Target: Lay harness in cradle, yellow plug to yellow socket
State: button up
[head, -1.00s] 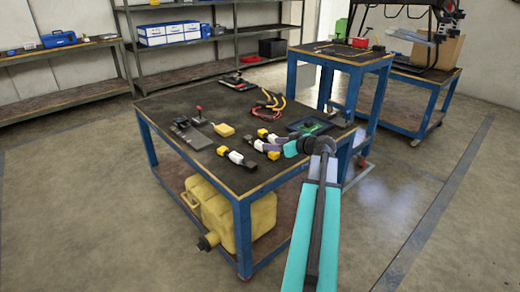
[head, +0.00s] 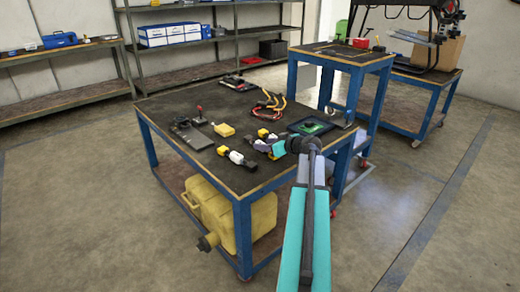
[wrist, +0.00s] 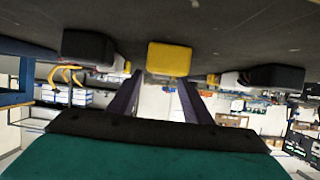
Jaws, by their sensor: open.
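Harness parts lie on the near workbench: a yellow block (head: 222,150) with a white connector (head: 236,157) and a black block (head: 250,164), and a second yellow block (head: 262,133) with a white piece (head: 272,138) behind. My gripper (head: 270,151) is low over the bench beside them and partly hides nearby parts. In the wrist view, its open fingers (wrist: 160,78) point at a yellow block (wrist: 169,58), with a black block (wrist: 88,45) on one side and another black block (wrist: 277,77) on the other. Contact cannot be told. I cannot identify the cradle surely.
The workbench (head: 165,108) also holds a yellow box (head: 224,130), a dark plate (head: 193,137), red and yellow cables (head: 270,105) and a tablet with a green screen (head: 312,127). A taller blue-legged table (head: 345,56) stands behind right. A yellow jerrycan (head: 225,215) sits below.

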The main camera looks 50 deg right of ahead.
jog(key=shift+x, duration=1.65)
grip_shut()
